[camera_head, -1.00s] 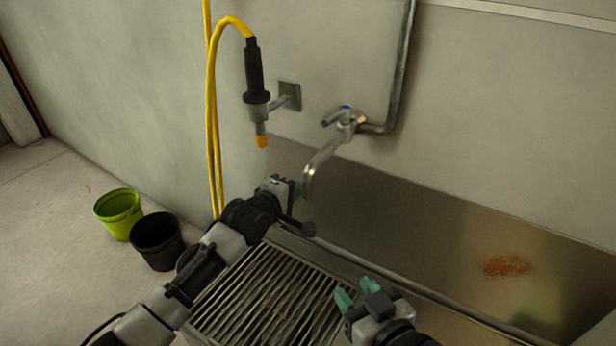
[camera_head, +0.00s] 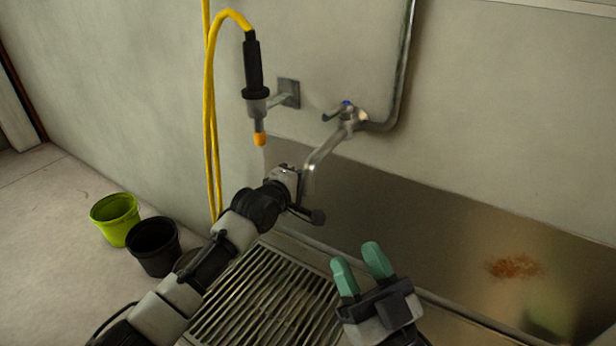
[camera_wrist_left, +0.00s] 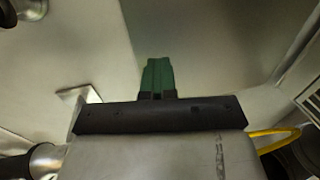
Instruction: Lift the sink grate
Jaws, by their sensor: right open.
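The sink grate (camera_head: 268,292) is a panel of parallel metal bars lying flat at the bottom centre of the head view. My left forearm covers its left part. My right gripper (camera_head: 356,255) is open and empty, with two green fingers pointing up the picture beside the grate's right edge. My left wrist is up by the tap spout, apart from the grate. The left fingers are hidden in the head view. In the left wrist view my left gripper (camera_wrist_left: 157,64) has its green fingers together with nothing between them.
A metal tap (camera_head: 325,150) reaches out from the wall just behind my left wrist. A yellow hose (camera_head: 210,110) with a black spray handle (camera_head: 254,65) hangs at the wall. Green (camera_head: 115,220) and black (camera_head: 154,247) buckets stand on the floor at left.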

